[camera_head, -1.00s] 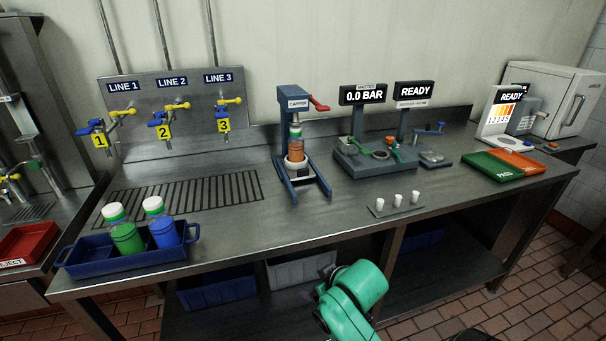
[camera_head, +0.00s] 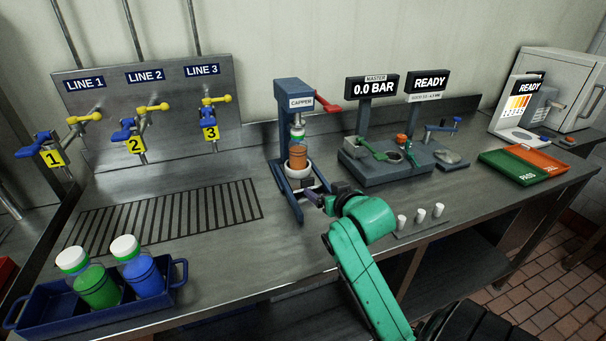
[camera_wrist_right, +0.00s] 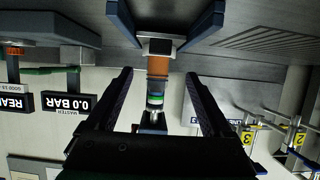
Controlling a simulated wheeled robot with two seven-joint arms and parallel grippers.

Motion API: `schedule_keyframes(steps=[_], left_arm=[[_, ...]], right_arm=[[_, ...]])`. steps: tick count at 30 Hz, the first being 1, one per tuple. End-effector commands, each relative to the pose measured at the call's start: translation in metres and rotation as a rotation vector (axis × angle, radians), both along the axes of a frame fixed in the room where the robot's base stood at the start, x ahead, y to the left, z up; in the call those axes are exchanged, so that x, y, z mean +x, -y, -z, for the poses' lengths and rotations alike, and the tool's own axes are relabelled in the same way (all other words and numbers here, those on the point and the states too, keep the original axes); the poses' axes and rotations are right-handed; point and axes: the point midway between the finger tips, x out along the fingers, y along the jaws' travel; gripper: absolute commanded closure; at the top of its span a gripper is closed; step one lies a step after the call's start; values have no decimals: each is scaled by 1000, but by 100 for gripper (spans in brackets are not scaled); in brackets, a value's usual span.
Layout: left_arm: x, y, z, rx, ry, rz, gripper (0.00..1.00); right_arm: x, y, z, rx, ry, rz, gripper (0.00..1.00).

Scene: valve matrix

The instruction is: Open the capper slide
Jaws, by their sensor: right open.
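The capper (camera_head: 294,95) is a blue stand with a red lever (camera_head: 328,106) at its upper right. A bottle with orange liquid (camera_head: 297,157) stands upright in the white cup of the capper slide (camera_head: 299,170), under the head, between the blue base rails. My right gripper (camera_head: 318,198) is at the front right of the capper base, partly hidden by my wrist. In the right wrist view, which is upside down, the open fingers (camera_wrist_right: 160,98) point toward the capper, with the bottle (camera_wrist_right: 157,67) and the slide's front block (camera_wrist_right: 157,46) between and beyond them. My left gripper is not in view.
A blue tray (camera_head: 180,284) with green and blue bottles stands at front left. Small white caps (camera_head: 420,216) sit on a strip right of my arm. A test station (camera_head: 385,170) is behind them. Green and orange trays (camera_head: 515,166) lie at right.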

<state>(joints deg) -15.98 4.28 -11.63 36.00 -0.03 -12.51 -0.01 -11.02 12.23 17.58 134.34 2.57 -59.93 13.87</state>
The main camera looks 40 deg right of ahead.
Motion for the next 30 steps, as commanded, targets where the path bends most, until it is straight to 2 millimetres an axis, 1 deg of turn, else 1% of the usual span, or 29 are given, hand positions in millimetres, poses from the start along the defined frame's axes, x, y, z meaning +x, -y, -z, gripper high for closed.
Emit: schedule_keyframes(steps=[3,7,11,12,15,19,26,29,30], left_arm=[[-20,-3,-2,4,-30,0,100],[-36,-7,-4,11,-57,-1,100],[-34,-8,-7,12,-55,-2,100],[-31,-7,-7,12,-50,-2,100],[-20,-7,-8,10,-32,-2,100],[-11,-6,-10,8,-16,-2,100],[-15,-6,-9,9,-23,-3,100],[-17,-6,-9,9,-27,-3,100],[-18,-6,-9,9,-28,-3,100]], right_arm=[[23,8,8,0,-1,0,15],[54,19,22,0,0,1,15],[84,29,35,0,-1,0,15],[92,32,39,0,0,0,15],[107,37,46,0,0,1,15],[116,40,51,-1,-1,0,15],[117,40,52,-1,0,-1,15],[117,40,52,-1,0,-1,49],[117,40,52,-1,0,0,65]])
